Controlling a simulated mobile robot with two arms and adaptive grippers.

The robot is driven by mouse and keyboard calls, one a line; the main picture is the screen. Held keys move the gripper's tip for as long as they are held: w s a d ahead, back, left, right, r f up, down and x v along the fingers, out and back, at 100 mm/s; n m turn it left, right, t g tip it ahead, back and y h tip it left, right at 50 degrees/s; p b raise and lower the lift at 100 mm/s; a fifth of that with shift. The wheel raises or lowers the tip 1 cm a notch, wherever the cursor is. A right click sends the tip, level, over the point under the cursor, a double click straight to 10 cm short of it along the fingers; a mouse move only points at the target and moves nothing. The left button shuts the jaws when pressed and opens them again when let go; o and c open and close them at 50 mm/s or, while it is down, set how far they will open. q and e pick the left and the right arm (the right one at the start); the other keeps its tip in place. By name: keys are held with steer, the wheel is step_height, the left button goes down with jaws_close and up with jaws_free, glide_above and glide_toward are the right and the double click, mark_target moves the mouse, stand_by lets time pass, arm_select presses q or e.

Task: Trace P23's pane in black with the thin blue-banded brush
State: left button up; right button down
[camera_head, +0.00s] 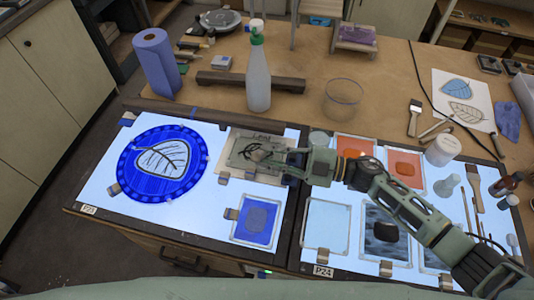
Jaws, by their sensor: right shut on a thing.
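The round blue pane (128,171) lies on the left lit panel, whose front label (88,209) seems to read P23. A pale leaf with dark outline and veins (163,159) shows at its middle. My right gripper (289,157) reaches in from the right, over the right edge of a pale plate marked "Lead" (250,139), which bears dark marks. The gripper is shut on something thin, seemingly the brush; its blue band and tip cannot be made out. My left gripper is not in view.
A small blue pane (258,221) lies in front of the plate. The right panel, labelled P24 (322,270), holds several panes under my right arm. A white bottle (258,82), glass bowl (343,96) and blue roll (156,61) stand behind. Several brushes lie at right.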

steer(key=shift+d, duration=0.25)
step_height(320, 180, up, 5)
steer(key=p, duration=0.2)
steer(key=shift+p, duration=0.4)
stand_by(0.6)
